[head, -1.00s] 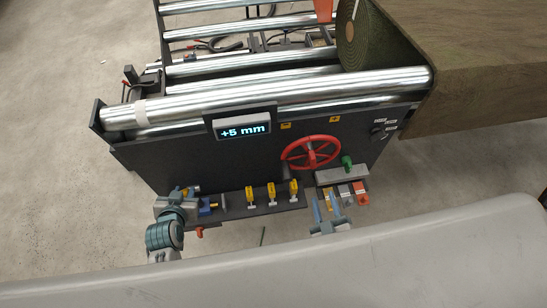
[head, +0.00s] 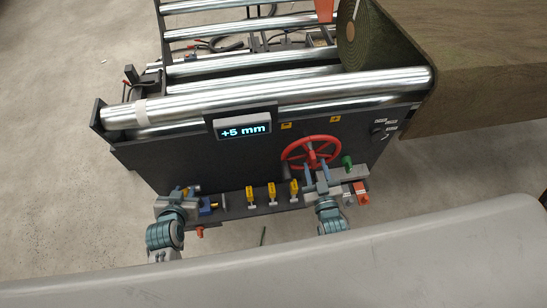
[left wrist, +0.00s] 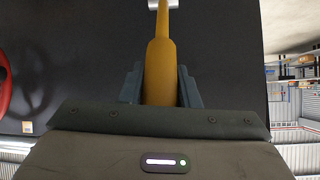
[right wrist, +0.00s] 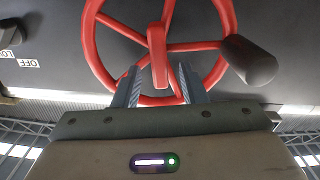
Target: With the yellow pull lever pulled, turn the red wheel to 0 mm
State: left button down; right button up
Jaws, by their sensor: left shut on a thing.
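The red wheel (head: 310,152) is on the right part of the dark machine panel; in the right wrist view (right wrist: 222,25) its spokes and a dark knob show. My right gripper (head: 316,175) is open just in front of the wheel's lower part. In the right wrist view its fingers (right wrist: 159,85) stand either side of a red spoke, with gaps on both sides. My left gripper (head: 186,191) is shut on the yellow pull lever, which shows between its fingers in the left wrist view (left wrist: 160,60). The display (head: 243,129) reads +5 mm.
Several yellow levers (head: 271,193) stand along the panel's lower ledge between my grippers. Rollers (head: 270,96) and a turf roll (head: 352,40) lie above the panel.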

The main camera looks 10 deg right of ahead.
jog(key=shift+w, duration=1.05)
grip_shut()
jog(key=shift+n, duration=0.3)
